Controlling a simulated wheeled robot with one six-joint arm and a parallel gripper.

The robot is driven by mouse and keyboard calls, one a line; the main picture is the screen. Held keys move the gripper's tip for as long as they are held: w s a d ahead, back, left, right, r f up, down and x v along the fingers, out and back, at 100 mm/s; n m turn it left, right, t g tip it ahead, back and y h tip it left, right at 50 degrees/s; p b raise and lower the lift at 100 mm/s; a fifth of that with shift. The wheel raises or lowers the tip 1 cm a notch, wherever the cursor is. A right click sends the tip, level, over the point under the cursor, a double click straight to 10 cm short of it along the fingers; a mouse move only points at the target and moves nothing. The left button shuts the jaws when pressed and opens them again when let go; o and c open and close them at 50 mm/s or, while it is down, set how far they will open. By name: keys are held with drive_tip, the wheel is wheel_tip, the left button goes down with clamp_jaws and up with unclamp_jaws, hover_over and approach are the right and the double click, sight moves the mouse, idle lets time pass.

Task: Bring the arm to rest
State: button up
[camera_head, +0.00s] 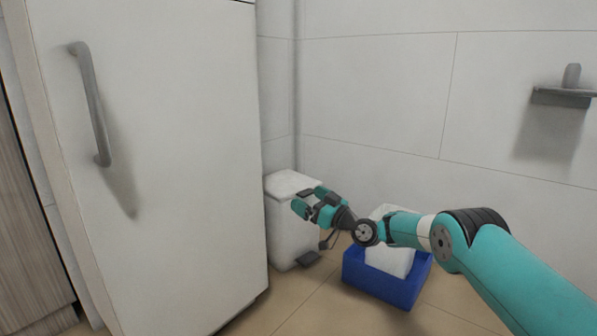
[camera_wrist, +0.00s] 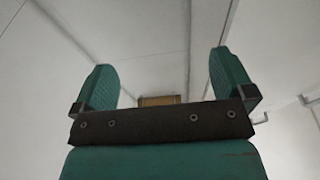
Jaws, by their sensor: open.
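My arm reaches in from the lower right of the head view, its teal links bent at the elbow. My gripper (camera_head: 303,205) is in the air in front of the white bin and points left toward the white cabinet door. In the wrist view my gripper (camera_wrist: 165,90) shows two teal fingers standing wide apart with nothing between them. The gripper is open and empty.
A white cabinet (camera_head: 165,190) with a grey handle (camera_head: 92,105) fills the left. A white pedal bin (camera_head: 287,228) stands in the corner. A blue crate (camera_head: 385,287) holding a white object (camera_head: 391,258) is under my arm. A small shelf (camera_head: 561,97) is on the right wall.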

drive_tip(key=s+a+r+g+h+p, duration=0.1)
drive_tip(key=s+r+g+p, duration=0.15)
drive_tip(key=r, duration=0.55)
drive_tip(key=s+a+r+g+h+p, duration=0.1)
drive_tip(key=s+a+r+p, duration=0.2)
drive_tip(key=r, duration=0.4)
drive_tip(key=s+d+r+g+h+p, duration=0.35)
drive_tip(key=s+r+p, duration=0.35)
drive_tip(key=s+r, duration=0.45)
drive_tip(key=s+d+r+m+g+h+p, duration=0.1)
drive_tip(key=s+d+r+g+h+p, duration=0.2)
drive_tip(key=s, duration=0.9)
drive_tip(key=s+d+r+m+g+h+p, duration=0.15)
drive_tip(key=s+d+p, duration=0.3)
drive_tip(key=s, duration=0.65)
drive_tip(key=s+d+r+m+g+h+p, duration=0.1)
drive_tip(key=s+d+r+h+p, duration=0.3)
drive_tip(key=s, duration=0.8)
wheel_tip(320, 180, up, 36)
drive_tip(key=y+p, duration=0.2)
drive_tip(key=p, duration=3.4)
drive_tip(key=shift+d+r+p, duration=0.25)
drive_tip(key=shift+d+p, duration=0.05)
drive_tip(key=shift+p, duration=0.1)
